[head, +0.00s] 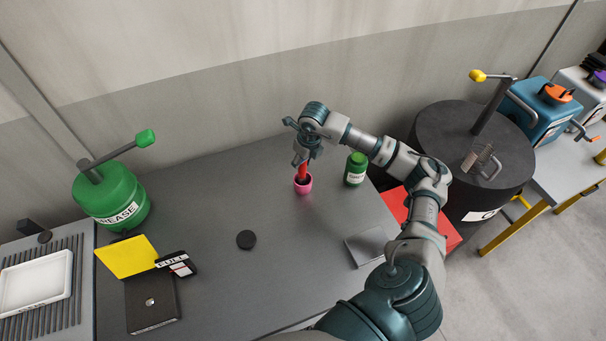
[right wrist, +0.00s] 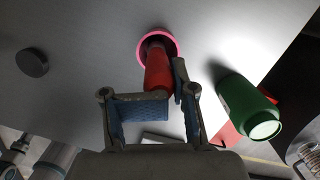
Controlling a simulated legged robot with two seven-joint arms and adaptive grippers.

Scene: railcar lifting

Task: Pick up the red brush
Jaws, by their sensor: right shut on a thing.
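The red brush (head: 302,172) stands upright with its lower end in a small pink cup (head: 303,187) near the back of the grey table. In the right wrist view the red handle (right wrist: 157,70) points toward me, with the pink rim (right wrist: 172,42) around its far end. My right gripper (head: 304,158) is above the cup and shut on the brush handle; its fingers (right wrist: 163,95) lie either side of it. The brush's lower tip is hidden inside the cup. My left gripper is not in view.
A green bottle (head: 355,168) stands close to the right of the cup. A black disc (head: 246,239) lies front left on the table. A green grease can (head: 112,194), a yellow card (head: 126,256) and a black box (head: 151,301) are at left. A large black drum (head: 440,145) stands at right.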

